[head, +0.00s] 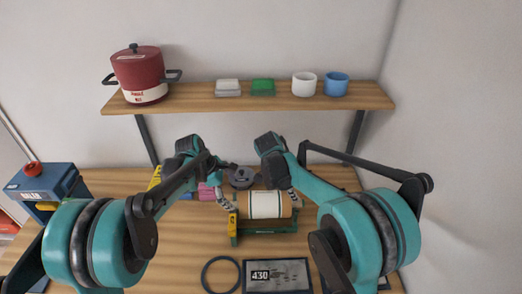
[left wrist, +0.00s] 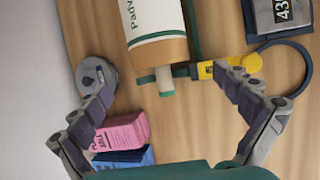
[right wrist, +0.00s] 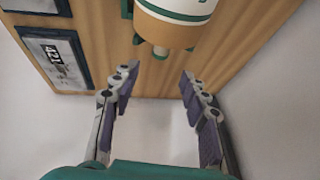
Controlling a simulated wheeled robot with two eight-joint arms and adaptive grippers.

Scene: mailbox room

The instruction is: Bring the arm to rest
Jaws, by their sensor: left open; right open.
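My left gripper (head: 230,190) is open at the left end of a white roll (head: 265,204) with tan ends and green bands. The roll lies level on a green stand (head: 264,231) with a yellow left end. In the left wrist view the open fingers (left wrist: 163,78) are spread either side of the roll's pale end peg, with nothing held. My right gripper (head: 285,185) is open near the roll's right end. In the right wrist view its fingers (right wrist: 160,74) are apart and empty, below the roll's other end.
A grey round object (head: 242,178), pink block (head: 207,191), dark ring (head: 220,274) and framed plate (head: 278,275) lie on the wooden table. A blue box (head: 45,182) stands at left. The shelf (head: 200,101) above holds a red pot (head: 139,72) and cups. A wall is at right.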

